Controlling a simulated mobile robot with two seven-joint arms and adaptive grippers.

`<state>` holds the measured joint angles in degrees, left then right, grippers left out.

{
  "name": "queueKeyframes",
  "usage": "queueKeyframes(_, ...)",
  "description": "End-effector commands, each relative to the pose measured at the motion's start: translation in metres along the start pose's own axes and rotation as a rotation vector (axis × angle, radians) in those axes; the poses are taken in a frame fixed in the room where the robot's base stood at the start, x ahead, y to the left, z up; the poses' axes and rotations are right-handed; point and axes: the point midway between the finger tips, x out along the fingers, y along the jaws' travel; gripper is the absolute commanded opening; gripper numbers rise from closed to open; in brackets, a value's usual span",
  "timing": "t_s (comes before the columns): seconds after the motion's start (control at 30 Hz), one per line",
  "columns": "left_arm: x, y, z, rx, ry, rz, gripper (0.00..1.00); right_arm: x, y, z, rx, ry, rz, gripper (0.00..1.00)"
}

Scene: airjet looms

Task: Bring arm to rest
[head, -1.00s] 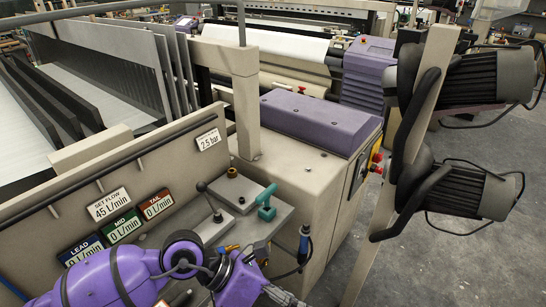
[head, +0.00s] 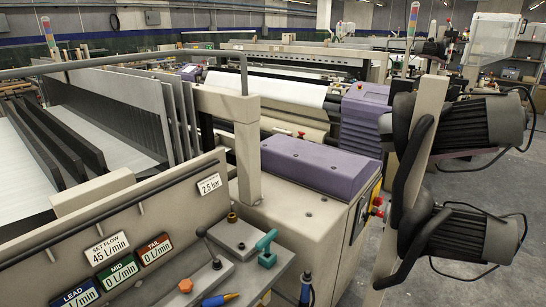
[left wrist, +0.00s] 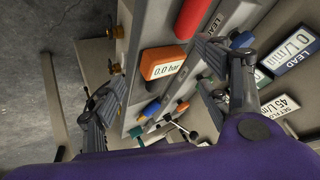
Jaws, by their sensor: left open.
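My left gripper (left wrist: 160,78) shows in the left wrist view only, with its two dark fingers spread apart and nothing visible between them. Behind the fingers is the loom's panel with an orange-framed gauge (left wrist: 163,62) reading 0.0 bar, a red cylinder (left wrist: 192,17) and small coloured knobs. My purple wrist fills the bottom of that view. Neither arm shows in the head view now. My right gripper is not in view.
In the head view, the panel carries SET FLOW (head: 107,248), LEAD, MID and TAIL labels. A teal handle (head: 266,247) and a black-knobbed lever (head: 205,237) stand on the ledge. Two dark motors (head: 465,117) hang at right. Grey floor (head: 480,275) is open at lower right.

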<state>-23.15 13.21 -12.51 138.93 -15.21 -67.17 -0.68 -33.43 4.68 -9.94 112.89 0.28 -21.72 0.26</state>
Motion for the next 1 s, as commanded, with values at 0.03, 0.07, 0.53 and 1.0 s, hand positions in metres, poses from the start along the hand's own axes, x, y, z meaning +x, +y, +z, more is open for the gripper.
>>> queueKeyframes(0.03,-0.004,0.005,0.022,-0.035,-0.07,0.026,0.69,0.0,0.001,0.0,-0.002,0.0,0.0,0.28)
queueKeyframes(0.07,-0.007,0.008,0.033,-0.052,-0.106,0.041,0.69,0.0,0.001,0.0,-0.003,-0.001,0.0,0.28)
queueKeyframes(0.53,-0.066,0.054,0.154,-0.238,-0.538,0.235,0.69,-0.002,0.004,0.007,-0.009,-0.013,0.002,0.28)
queueKeyframes(1.0,0.017,0.088,0.144,-0.268,-0.253,0.234,0.69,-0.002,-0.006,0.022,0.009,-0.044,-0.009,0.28)
